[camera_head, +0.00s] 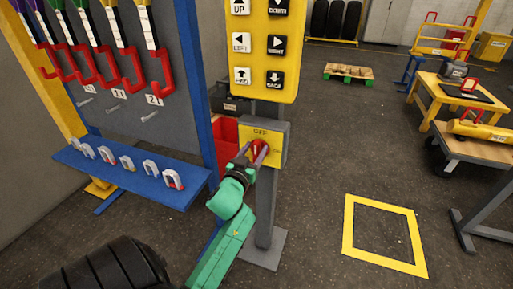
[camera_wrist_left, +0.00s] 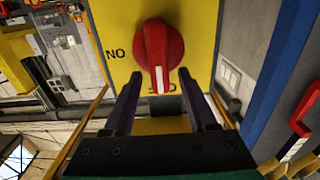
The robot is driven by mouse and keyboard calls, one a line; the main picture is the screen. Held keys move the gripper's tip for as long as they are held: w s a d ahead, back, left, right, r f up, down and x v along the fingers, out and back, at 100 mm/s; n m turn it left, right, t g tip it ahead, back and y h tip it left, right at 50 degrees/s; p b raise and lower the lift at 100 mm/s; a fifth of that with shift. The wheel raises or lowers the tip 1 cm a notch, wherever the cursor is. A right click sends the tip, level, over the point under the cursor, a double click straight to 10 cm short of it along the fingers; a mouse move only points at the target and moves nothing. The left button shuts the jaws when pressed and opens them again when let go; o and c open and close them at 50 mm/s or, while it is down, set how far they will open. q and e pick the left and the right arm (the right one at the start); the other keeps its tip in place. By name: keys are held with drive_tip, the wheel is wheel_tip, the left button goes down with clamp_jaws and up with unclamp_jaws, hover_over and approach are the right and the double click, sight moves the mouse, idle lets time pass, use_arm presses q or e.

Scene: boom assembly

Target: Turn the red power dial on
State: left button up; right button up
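The red power dial (camera_head: 259,148) sits on a yellow panel (camera_head: 272,158) on a grey post, below the yellow button board. In the left wrist view the dial (camera_wrist_left: 160,50) shows large, its white mark pointing down in that picture at a partly hidden label. The head view reads OFF at the panel's top. "NO", seemingly ON upside down, stands beside the dial in the wrist view. My left gripper (camera_head: 252,152) is at the dial. Its fingers (camera_wrist_left: 158,78) are open, one on each side of the dial's marked end, with visible gaps. My right gripper is not in view.
The button board (camera_head: 260,45) stands directly above the dial. A blue shelf (camera_head: 130,178) with padlock-like pieces and a rack of red hooks (camera_head: 110,65) are on the left. A red bin (camera_head: 225,140) is behind the post. Open floor with a yellow square (camera_head: 385,234) lies right.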

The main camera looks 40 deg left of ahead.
use_arm(q)
drive_tip(key=c, duration=0.5)
clamp_jaws()
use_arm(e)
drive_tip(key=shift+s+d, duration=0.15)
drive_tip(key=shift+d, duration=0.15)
